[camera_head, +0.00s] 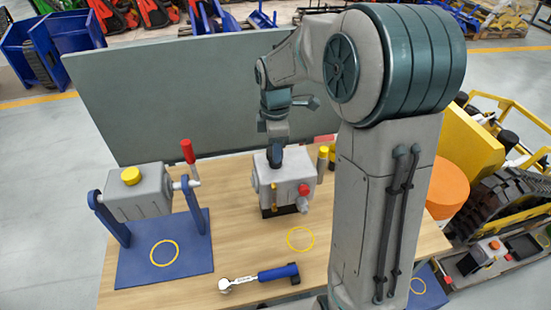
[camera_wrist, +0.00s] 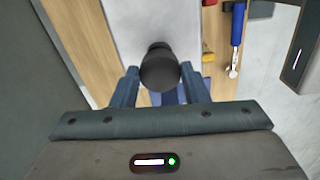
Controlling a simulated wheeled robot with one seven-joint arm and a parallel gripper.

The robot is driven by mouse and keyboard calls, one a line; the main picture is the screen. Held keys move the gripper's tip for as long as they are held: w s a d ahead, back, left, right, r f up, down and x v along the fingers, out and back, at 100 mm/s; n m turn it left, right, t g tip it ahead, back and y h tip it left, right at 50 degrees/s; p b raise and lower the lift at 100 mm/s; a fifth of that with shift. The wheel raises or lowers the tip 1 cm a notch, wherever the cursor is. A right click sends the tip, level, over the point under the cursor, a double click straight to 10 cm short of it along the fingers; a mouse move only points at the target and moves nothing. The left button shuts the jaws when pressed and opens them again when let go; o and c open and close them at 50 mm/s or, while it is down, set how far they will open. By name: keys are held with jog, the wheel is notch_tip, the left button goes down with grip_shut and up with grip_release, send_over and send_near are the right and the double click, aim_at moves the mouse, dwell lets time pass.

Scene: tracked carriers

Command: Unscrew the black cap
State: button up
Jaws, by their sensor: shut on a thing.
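The black cap (camera_wrist: 160,70) stands on top of the grey box (camera_head: 290,182), on the wooden table. My gripper (camera_head: 276,154) points down over the top of the box. In the wrist view the fingers of my gripper (camera_wrist: 159,74) are on either side of the cap and shut on it. In the head view the cap is mostly hidden by my gripper. The box has a red knob (camera_head: 304,189) and a grey fitting on its front right, and a yellow part on its front. I cannot tell whether the cap has turned.
A torque wrench (camera_head: 262,276) with a blue handle lies in front on the table (camera_head: 150,295). At left, a grey housing with a yellow cap (camera_head: 131,175) and red-handled lever (camera_head: 188,152) sits on a blue stand. Yellow-topped cylinders (camera_head: 322,160) stand right of the box. A grey panel (camera_head: 180,90) rises behind.

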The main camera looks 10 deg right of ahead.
jog(key=shift+r, duration=0.2)
jog(key=shift+r+p, duration=0.8)
jog(key=shift+r, duration=0.95)
jog(key=shift+o, duration=0.3)
jog(key=shift+c, duration=0.2)
